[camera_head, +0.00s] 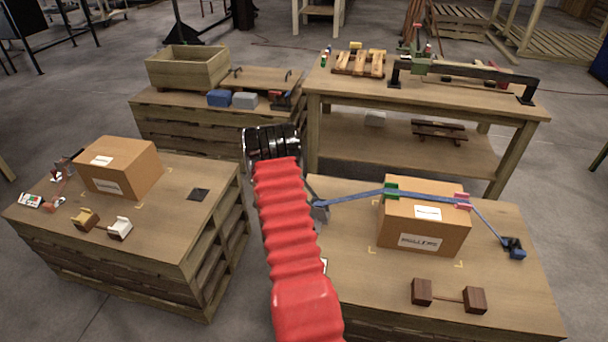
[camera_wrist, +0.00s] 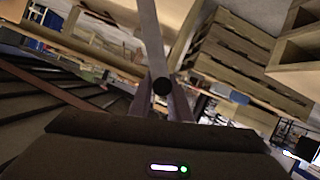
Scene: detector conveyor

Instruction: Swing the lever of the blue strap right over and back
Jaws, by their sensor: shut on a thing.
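The blue strap (camera_head: 345,198) runs over a cardboard box (camera_head: 405,231) on the front right table, through a green edge piece (camera_head: 391,189) and a pink one (camera_head: 461,201). In the wrist view, my gripper (camera_wrist: 168,108) is shut at a grey bar with a dark round end, which I take for the lever (camera_wrist: 150,40). In the head view my jaws are hidden behind my arm, so the lever's angle is unclear.
Dark wooden blocks (camera_head: 448,297) lie in front of the box. The left table holds another box (camera_head: 118,166) and small parts. A wooden bin (camera_head: 187,68) and a workbench (camera_head: 440,92) stand behind. The table's front right corner is clear.

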